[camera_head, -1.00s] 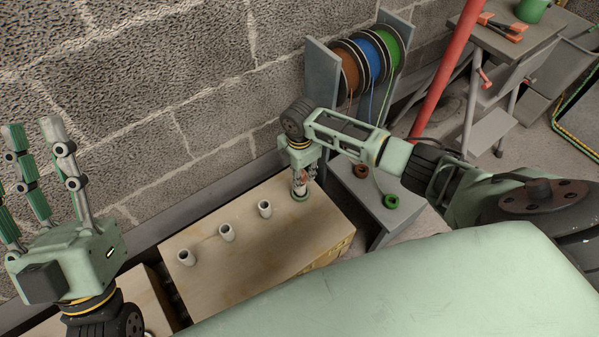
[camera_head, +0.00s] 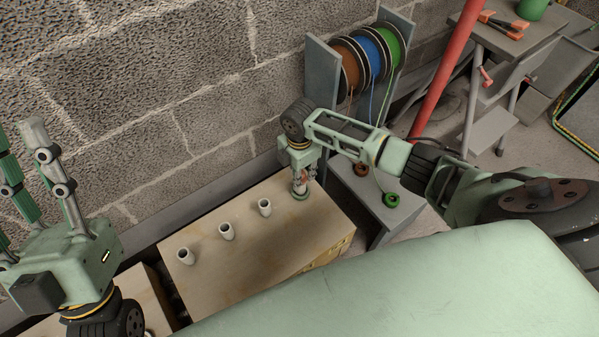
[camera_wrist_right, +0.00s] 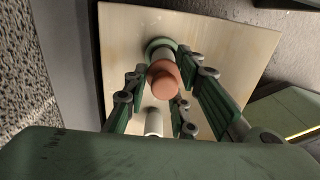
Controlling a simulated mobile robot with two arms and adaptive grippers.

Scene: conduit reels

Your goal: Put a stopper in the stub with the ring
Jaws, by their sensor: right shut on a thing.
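A white stub with a green ring (camera_head: 300,196) around its base stands at the far right end of a row on a pale wooden box top (camera_head: 260,245). The ringed stub also shows in the right wrist view (camera_wrist_right: 157,48). My right gripper (camera_head: 302,178) points down over it, shut on a terracotta stopper (camera_wrist_right: 165,80). The stopper lines up with the stub's mouth; how deep it sits I cannot tell. Three plain white stubs (camera_head: 227,232) stand open to the left. My left gripper (camera_head: 20,140) is raised at the left edge, fingers spread and empty, partly cut off.
A reel rack (camera_head: 322,85) with brown, blue and green reels stands behind the box at the wall. A grey bench (camera_head: 385,215) stands right of the box. A red pole (camera_head: 445,75) and a work table (camera_head: 500,35) are farther right.

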